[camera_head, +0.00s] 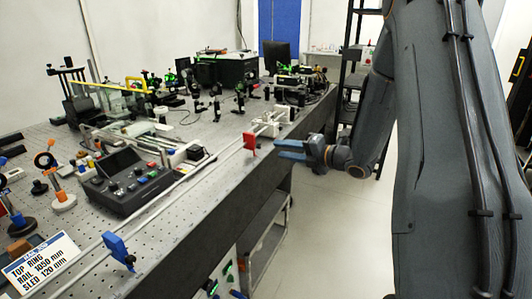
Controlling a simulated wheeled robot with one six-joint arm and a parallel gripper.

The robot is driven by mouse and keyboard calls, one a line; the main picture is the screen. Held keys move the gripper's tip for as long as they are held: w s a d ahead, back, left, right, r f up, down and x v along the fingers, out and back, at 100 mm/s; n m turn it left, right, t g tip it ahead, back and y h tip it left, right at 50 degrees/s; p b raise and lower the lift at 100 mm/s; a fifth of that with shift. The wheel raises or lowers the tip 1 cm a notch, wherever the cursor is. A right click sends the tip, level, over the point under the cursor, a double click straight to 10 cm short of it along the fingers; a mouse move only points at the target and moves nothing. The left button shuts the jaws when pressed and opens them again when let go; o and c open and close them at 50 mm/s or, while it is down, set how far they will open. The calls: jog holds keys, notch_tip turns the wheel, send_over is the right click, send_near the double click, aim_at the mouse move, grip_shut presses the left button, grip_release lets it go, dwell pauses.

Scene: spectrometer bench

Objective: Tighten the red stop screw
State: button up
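A red stop (250,141) sits upright on the long thin rail (205,170) near the bench's right edge. A small part shows below its red body; I cannot make out the screw itself. My gripper (281,149) is to the right of the red stop, beside the bench edge, with its blue fingers pointing left toward it. The two fingers are apart with nothing visible between them. A gap shows between the fingertips and the red stop. A blue stop (118,248) sits on the same rail nearer to me.
A white sled-like part (267,125) is on the rail beyond the red stop. A dark control box (128,181) with coloured buttons lies left of the rail. A label sign (42,262) stands at front left. The floor (320,220) right of the bench is clear.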

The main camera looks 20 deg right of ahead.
aim_at(260, 147)
jog(key=a+n+y, duration=0.1)
jog(key=a+n, duration=0.1)
jog(key=w+a+n+y, duration=0.1)
jog(key=a+y, duration=0.1)
jog(key=w+a+n+g+y+p, duration=0.1)
jog(key=n, duration=0.1)
jog(key=shift+a+r+n, duration=0.15)
jog(key=shift+a+n, duration=0.15)
jog(key=shift+a, duration=0.1)
grip_shut()
